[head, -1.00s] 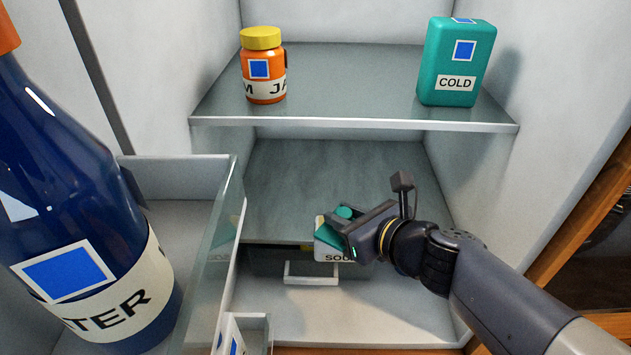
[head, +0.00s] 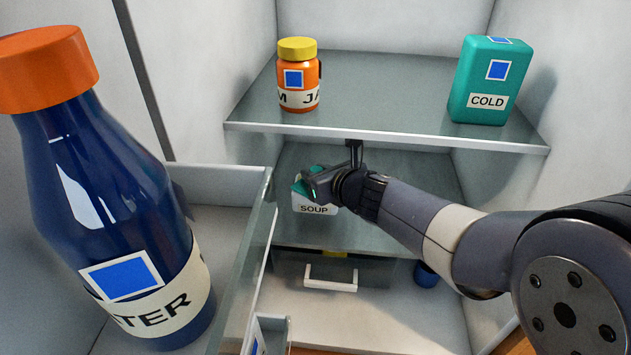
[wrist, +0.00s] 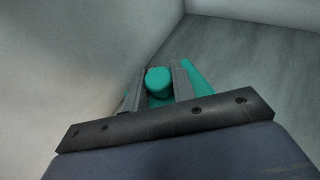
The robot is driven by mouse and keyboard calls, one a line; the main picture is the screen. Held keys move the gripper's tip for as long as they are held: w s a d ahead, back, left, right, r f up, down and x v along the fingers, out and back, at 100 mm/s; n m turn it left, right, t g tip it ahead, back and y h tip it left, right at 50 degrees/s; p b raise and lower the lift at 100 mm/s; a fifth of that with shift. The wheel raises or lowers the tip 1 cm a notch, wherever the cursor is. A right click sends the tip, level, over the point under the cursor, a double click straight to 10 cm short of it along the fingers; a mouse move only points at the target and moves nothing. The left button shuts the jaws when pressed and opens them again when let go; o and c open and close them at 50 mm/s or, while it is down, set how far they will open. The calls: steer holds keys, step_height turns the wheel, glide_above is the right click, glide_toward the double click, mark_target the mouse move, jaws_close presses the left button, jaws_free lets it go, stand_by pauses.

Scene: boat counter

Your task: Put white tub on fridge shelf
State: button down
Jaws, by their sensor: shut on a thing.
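The white tub (head: 313,209), labelled SOUP, has a green lid. My gripper (head: 308,186) is shut on the lid's round green knob, which shows between the fingers in the wrist view (wrist: 158,80). The tub is inside the fridge, at the left part of the lower glass shelf (head: 380,240) and below the upper shelf. I cannot tell whether its base touches the shelf. My gripper and wrist hide part of the lid.
The upper shelf (head: 390,100) holds an orange jam jar (head: 298,90) and a green COLD box (head: 487,85). My wrist is close under its front edge. A big blue bottle (head: 110,200) stands in the door bin at left. A drawer (head: 330,275) sits below the lower shelf.

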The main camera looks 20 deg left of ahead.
steer(key=shift+w+a+f+b, duration=0.15)
steer(key=shift+f+b, duration=0.2)
steer(key=shift+f, duration=0.55)
steer(key=shift+w+a+f+b, duration=0.15)
steer(key=shift+f+b, duration=0.2)
steer(key=shift+f, duration=0.5)
steer(key=shift+s, duration=0.1)
steer(key=shift+f, duration=0.2)
steer(key=c, duration=1.2)
jaws_free()
steer(key=shift+o, duration=0.2)
steer(key=shift+r, duration=0.1)
steer(key=shift+r, duration=0.15)
steer(key=v, duration=1.2)
steer(key=shift+s, duration=0.1)
